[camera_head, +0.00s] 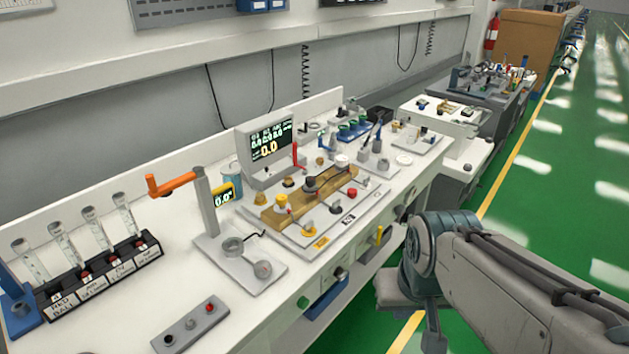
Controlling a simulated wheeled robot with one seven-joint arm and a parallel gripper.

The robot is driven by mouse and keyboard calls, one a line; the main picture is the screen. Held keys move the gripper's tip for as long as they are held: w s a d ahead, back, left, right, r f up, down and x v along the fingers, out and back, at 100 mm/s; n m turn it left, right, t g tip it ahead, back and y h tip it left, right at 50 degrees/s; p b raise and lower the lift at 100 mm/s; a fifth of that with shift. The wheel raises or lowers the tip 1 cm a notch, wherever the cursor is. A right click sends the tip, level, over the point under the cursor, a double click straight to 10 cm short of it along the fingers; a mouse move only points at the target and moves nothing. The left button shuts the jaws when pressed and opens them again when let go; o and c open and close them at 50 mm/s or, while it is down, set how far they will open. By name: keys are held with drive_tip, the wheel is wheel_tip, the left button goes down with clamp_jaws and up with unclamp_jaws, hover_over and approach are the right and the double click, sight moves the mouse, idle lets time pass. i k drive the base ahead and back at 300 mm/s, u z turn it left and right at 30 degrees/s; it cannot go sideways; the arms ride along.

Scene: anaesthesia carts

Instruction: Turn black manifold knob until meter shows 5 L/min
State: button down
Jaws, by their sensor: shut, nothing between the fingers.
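A brass-coloured manifold block (327,193) lies on a white plate on the near cart. A black knob (309,184) sits near the middle of the block, among yellow, red and white knobs. Behind it stands a meter (265,147) with a dark screen. My gripper is outside the picture, and nothing of mine touches the knob.
A post with an orange crank handle (171,184) stands left of the manifold. Several glass tubes in a black rack (97,269) stand at the far left. A small switch box (190,326) lies at the front. Green floor is free right of the cart.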

sight(309, 180)
drive_tip(key=z, duration=0.25)
drive_tip(key=k, duration=0.3)
drive_tip(key=u, duration=0.55)
drive_tip(key=i, duration=0.65)
drive_tip(key=z, duration=0.75)
drive_tip(key=i, duration=0.5)
drive_tip(key=z, duration=0.4)
